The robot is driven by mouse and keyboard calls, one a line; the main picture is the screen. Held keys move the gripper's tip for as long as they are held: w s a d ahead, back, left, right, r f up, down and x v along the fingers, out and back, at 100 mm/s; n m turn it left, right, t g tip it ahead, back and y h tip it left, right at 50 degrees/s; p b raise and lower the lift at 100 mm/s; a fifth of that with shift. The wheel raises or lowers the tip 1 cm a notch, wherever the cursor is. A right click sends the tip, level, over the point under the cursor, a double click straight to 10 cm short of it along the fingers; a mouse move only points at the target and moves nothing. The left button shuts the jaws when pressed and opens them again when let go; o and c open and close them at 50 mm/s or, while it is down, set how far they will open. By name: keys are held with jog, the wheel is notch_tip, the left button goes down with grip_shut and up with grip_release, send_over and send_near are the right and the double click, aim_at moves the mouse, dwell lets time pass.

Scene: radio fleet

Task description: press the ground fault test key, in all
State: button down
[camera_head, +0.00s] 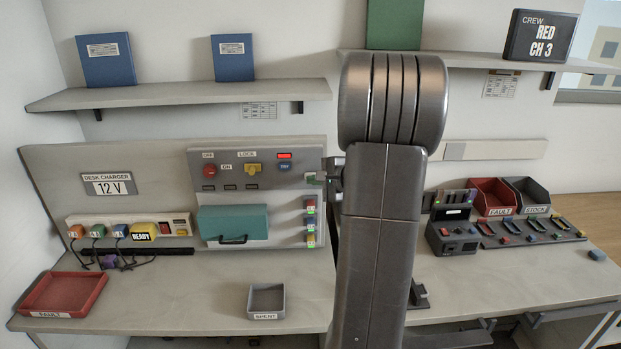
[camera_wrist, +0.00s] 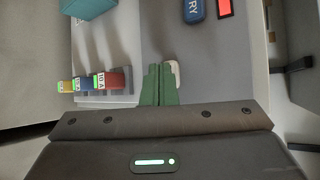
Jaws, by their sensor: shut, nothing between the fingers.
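A grey wall panel (camera_head: 205,240) stands at the back of the desk with a red knob (camera_head: 210,170), a yellow lock switch (camera_head: 252,169), a blue button (camera_head: 285,167) and a lit red lamp (camera_head: 284,155). The blue button (camera_wrist: 193,10) seems to read TRY in the wrist view, beside the red lamp (camera_wrist: 224,7). My gripper (camera_wrist: 159,70) is shut and empty, its green fingertips over the panel's edge area. A small pale piece (camera_wrist: 174,72) shows partly behind the fingertips. I cannot read any ground fault label; my arm hides part of the panel's right side.
Coloured breakers (camera_wrist: 100,80) stand left of the fingers in the wrist view. A teal cover (camera_head: 233,223) with a handle sits low on the panel. A red tray (camera_head: 60,293) and a small grey tray (camera_head: 266,300) stand on the desk; a shelf (camera_head: 190,95) runs above.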

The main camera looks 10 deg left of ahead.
jog(key=shift+s, duration=0.15)
jog(key=shift+s+d+b, duration=0.2)
jog(key=shift+s+b, duration=0.25)
jog(key=shift+s, duration=0.15)
jog(key=s+b, duration=0.1)
jog(key=s, duration=0.1)
jog(key=s+d, duration=0.1)
jog(key=s, duration=0.1)
jog(key=shift+s+d+b, duration=0.2)
jog(key=shift+s+b, duration=0.2)
jog(key=shift+w, duration=0.15)
dwell(0.5)
jog(key=p, duration=0.1)
jog(key=w+p, duration=0.1)
jog(key=p, duration=0.1)
jog(key=shift+w+a+r+p, duration=0.25)
jog(key=shift+p, duration=0.1)
